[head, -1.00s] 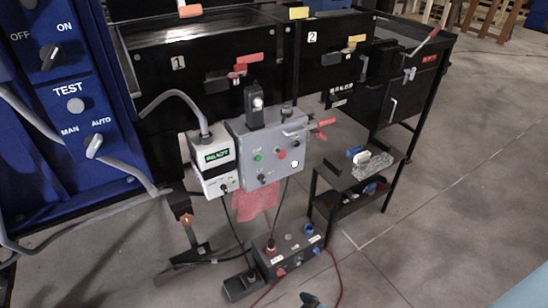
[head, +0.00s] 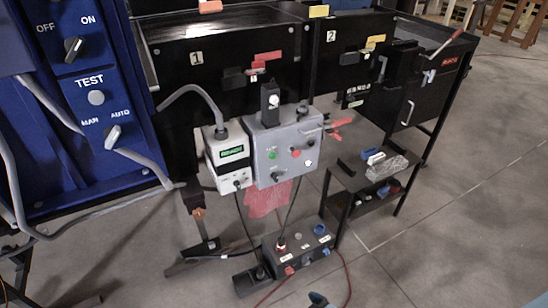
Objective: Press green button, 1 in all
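The green button (head: 272,155) is a small round button on the upper left of the face of a grey control box (head: 284,140). A red button (head: 295,153) and a white button (head: 308,163) are to its right, and a black knob (head: 277,176) is below it. Nothing covers the green button. Whether it is pressed in is too small to tell. Neither of my grippers can be made out in the head view. A small dark and bluish piece shows at the bottom edge, too cut off to identify.
A white box with a green display (head: 232,153) is left of the control box. A blue panel (head: 60,110) stands at the left. A dark button box (head: 298,250) with cables is below. A small black shelf (head: 340,180) is at the right. Grey floor (head: 460,210) is open at the right.

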